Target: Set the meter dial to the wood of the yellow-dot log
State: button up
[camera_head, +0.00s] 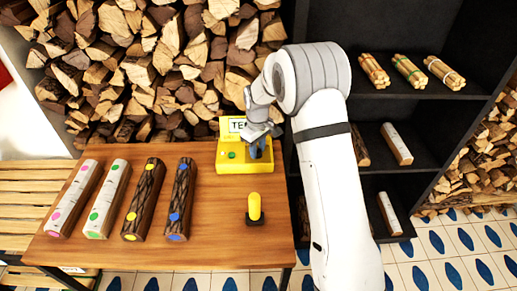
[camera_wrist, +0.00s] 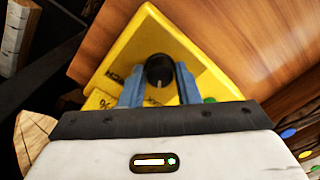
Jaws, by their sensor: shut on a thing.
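The yellow meter (camera_head: 243,165) stands at the back right of the wooden table, with a sign behind it and a green button (camera_head: 232,155) on its top. Its black dial knob (camera_wrist: 160,71) shows between my fingers in the wrist view, with a pale pointer line toward the gripper; the dial's markings are mostly hidden. My gripper (camera_wrist: 160,88) has blue fingers on either side of the knob and is shut on it. The yellow-dot log (camera_head: 144,200) has dark rough bark and lies third from the left among the logs on the table.
A pink-dot log (camera_head: 74,199), a green-dot log (camera_head: 107,199) and a blue-dot log (camera_head: 180,199) lie beside it. A yellow pin-like tool (camera_head: 254,207) stands on a dark base at the table's front right. A black shelf (camera_head: 400,105) with bundles and logs is at the right.

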aim_at(258, 150)
jog(key=o, duration=1)
jog(key=shift+r, duration=0.15)
notch_tip(258, 150, up, 8)
jog(key=shift+f, duration=0.2)
jog(key=s+d+r+m+t, duration=0.1)
jog(key=s+d+r+m, duration=0.35)
jog(key=s, duration=0.75)
jog(key=s+d+r+m+t, duration=0.1)
jog(key=s+d+r+m, duration=0.1)
jog(key=s+d+r, duration=0.7)
jog(key=s+f+m, duration=0.1)
jog(key=s, duration=0.3)
jog(key=s+f, duration=0.1)
jog(key=s, duration=0.3)
jog(key=s+f+m, duration=0.1)
jog(key=s, duration=0.2)
jog(key=shift+s+f+m+t, duration=0.2)
jog(key=shift+s+m+t, duration=0.1)
jog(key=shift+s+m, duration=0.1)
